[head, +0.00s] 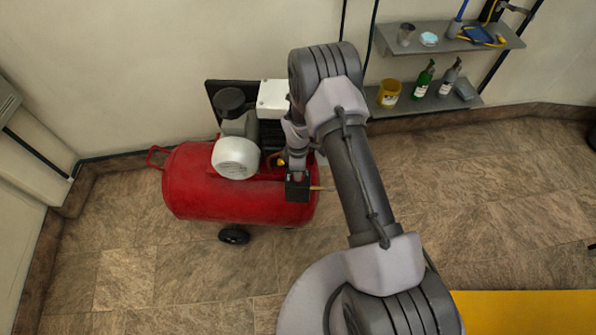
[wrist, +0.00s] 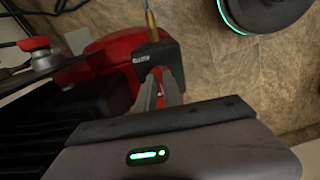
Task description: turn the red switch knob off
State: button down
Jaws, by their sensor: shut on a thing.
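The red compressor tank (head: 220,190) lies on the floor against the wall. A black switch box (head: 298,190) sits at its right end; it also shows in the wrist view (wrist: 157,56). My gripper (wrist: 161,88) is shut on the red switch knob (wrist: 161,74) at the box's near side in the wrist view. Only slivers of the knob show around the fingers, so its turn angle cannot be told. In the head view my gripper (head: 297,170) comes down onto the box, and the knob is hidden.
A brass fitting (wrist: 151,25) sticks out of the switch box. Shelves (head: 430,102) with bottles hang at the right.

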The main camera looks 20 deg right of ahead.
jog(key=c, duration=1.5)
grip_release()
jog(key=shift+r, duration=0.1)
notch_tip(320, 180, up, 17)
jog(key=p, duration=0.6)
jog(key=shift+r, duration=0.1)
